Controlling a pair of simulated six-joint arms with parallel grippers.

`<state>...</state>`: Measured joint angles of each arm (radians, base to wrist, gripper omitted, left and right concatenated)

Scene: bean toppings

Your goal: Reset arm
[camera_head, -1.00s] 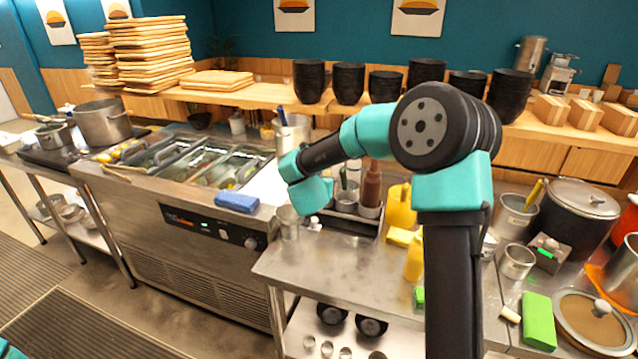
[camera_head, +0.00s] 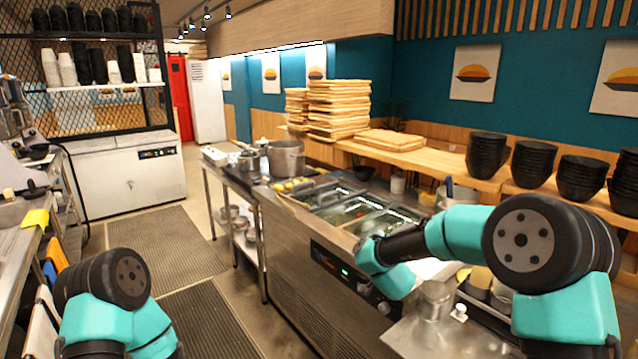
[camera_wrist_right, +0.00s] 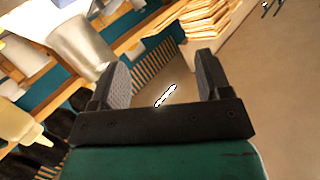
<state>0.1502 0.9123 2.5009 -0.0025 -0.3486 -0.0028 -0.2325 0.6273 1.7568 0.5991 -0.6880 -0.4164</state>
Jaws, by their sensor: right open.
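My right arm (camera_head: 535,245) comes up at the right of the head view and bends left to a teal wrist (camera_head: 388,272) beside the topping counter. Its fingertips are hidden there. In the right wrist view my right gripper (camera_wrist_right: 163,75) has its two dark fingers wide apart, with nothing between them. My left arm (camera_head: 105,295) shows only as a black and teal joint at the bottom left, and its gripper is out of view. The topping counter (camera_head: 300,275) has several sunken trays of food. A metal cup (camera_head: 434,302) stands near the right wrist.
Stacks of wooden boards (camera_head: 338,110) and black bowls (camera_head: 533,163) stand on the wooden shelf. A steel pot (camera_head: 286,158) is left of the trays. The wrist view shows a tilted metal container (camera_wrist_right: 80,45) and a yellow bottle (camera_wrist_right: 18,135). Floor mats (camera_head: 165,250) lie in the open aisle.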

